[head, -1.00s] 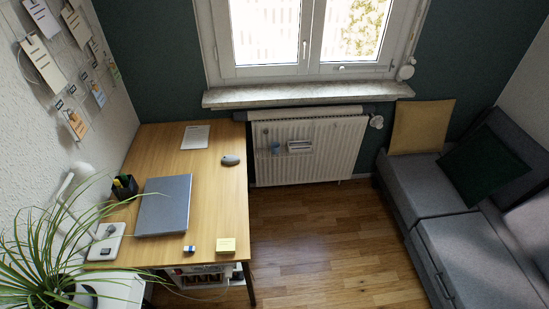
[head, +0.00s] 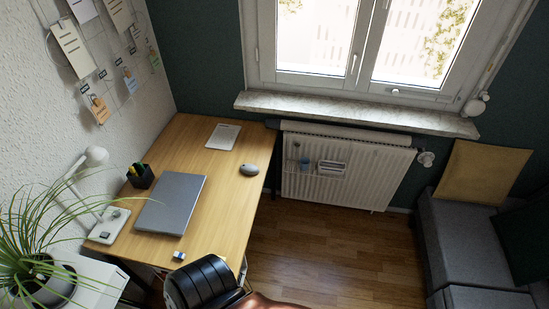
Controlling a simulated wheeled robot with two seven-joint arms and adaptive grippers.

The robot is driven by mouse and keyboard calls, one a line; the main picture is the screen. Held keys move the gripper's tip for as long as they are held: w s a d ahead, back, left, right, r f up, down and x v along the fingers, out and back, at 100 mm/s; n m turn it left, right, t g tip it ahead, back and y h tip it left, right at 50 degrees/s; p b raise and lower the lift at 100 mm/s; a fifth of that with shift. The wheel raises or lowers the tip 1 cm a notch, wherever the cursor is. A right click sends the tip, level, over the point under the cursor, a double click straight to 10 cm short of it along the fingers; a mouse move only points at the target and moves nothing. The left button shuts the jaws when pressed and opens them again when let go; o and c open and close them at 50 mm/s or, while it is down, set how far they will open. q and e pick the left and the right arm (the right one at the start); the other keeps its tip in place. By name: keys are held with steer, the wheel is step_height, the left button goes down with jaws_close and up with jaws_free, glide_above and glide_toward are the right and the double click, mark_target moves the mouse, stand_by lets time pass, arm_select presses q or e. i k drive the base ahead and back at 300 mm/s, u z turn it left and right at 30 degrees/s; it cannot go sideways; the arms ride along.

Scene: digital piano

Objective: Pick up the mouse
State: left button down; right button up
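The mouse (head: 249,169) is small, grey and rounded. It lies on the wooden desk (head: 222,192) near its right edge, to the right of the closed laptop (head: 170,203). Nothing touches it and it is in full view. Neither of my grippers shows in the head view.
A white paper pad (head: 223,136) lies beyond the mouse. A black pen holder (head: 141,175), a white lamp (head: 96,156) and a potted plant (head: 42,275) stand on the left. A radiator (head: 345,170) is right of the desk. The desktop around the mouse is clear.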

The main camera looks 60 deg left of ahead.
mark_target(247, 168)
steer(key=i, duration=0.95)
steer(key=u, duration=1.7)
steer(key=i, duration=0.55)
steer(key=u, duration=2.25)
